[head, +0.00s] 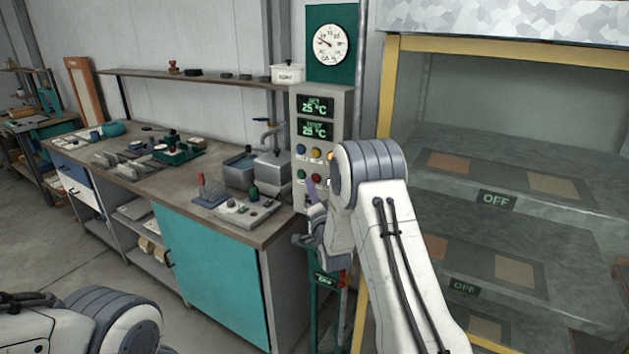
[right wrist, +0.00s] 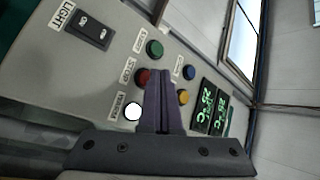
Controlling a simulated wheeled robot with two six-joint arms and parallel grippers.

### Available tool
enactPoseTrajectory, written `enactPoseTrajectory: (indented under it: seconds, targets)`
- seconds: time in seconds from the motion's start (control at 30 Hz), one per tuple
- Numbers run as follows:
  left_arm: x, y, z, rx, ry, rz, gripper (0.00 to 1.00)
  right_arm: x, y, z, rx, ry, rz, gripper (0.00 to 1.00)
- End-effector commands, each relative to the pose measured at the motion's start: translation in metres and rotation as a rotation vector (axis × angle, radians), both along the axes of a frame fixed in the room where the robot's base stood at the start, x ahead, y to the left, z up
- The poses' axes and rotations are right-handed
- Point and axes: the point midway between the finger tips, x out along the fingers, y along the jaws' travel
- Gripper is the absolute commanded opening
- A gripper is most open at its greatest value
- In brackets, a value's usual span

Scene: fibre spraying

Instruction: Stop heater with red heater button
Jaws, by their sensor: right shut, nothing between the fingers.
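The red button (right wrist: 143,77) sits on the grey control panel (right wrist: 100,75), with a green button (right wrist: 155,48) beside it. In the head view the red button (head: 316,177) shows in the lower button row, just above my right gripper. My right gripper (head: 310,184) is shut and empty, its fingers pointing at the panel. In the right wrist view its purple fingertips (right wrist: 161,78) lie just beside the red button and partly overlap it. I cannot tell whether they touch it. My left gripper is out of view.
Blue (right wrist: 189,72), yellow (right wrist: 183,96) and white (right wrist: 132,111) buttons are close around the fingers. Green displays (head: 315,107) read 25 °C. A workbench (head: 225,225) stands left of the panel; a yellow-framed rack (head: 385,90) with OFF signs (head: 496,199) stands right.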

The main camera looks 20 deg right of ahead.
Motion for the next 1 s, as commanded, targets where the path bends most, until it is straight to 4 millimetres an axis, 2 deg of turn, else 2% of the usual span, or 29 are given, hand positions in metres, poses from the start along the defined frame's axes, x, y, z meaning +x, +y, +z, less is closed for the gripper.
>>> enactPoseTrajectory:
  seconds: [0.4,1.0]
  targets:
    - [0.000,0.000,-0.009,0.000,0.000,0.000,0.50,0.005,-0.006,-0.001,0.000,-0.002,-0.001,0.00]
    - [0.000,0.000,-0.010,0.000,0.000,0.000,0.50,0.007,-0.008,0.000,0.000,-0.001,0.001,0.00]
